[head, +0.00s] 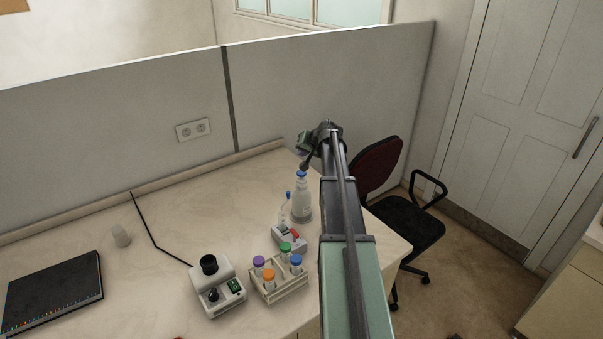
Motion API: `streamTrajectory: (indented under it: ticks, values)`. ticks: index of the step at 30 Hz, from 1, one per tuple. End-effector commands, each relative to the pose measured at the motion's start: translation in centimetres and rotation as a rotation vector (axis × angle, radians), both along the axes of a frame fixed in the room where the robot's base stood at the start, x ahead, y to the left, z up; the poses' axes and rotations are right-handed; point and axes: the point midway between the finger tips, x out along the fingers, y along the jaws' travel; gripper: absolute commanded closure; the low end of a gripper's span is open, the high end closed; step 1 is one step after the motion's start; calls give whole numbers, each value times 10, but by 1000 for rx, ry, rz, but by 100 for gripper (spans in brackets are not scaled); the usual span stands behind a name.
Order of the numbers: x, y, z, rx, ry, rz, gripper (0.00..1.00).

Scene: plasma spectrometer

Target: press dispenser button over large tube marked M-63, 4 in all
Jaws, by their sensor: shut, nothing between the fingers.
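A rack (281,291) at the front of the desk holds large tubes with purple (259,261), orange (268,275), green (285,247) and blue (296,259) caps. No marking is legible, so I cannot tell which is M-63. A clear bottle (301,207) with a blue collar stands behind the rack, with a thin blue-tipped part (288,196) at its left. It looks like the dispenser; its button is not clearly visible. My gripper (305,167) is shut and empty, just above the bottle top. I cannot tell whether they touch.
A small white block with a red part (290,237) sits between bottle and rack. A white device with a black top (215,285) stands left of the rack. A black notebook (53,292) lies far left. A partition (110,135) backs the desk. A chair (400,205) stands right.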

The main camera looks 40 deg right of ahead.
Motion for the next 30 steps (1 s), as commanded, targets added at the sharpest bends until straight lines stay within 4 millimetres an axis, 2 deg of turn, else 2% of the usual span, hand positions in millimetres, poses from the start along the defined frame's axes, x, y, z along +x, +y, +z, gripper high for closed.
streamTrajectory:
  ticks: [6,8,20,30]
  values:
    - [0,0,42,0,0,0,100]
    - [0,0,44,0,0,0,100]
    - [0,0,31,0,0,0,100]
    - [0,0,-15,0,0,0,100]
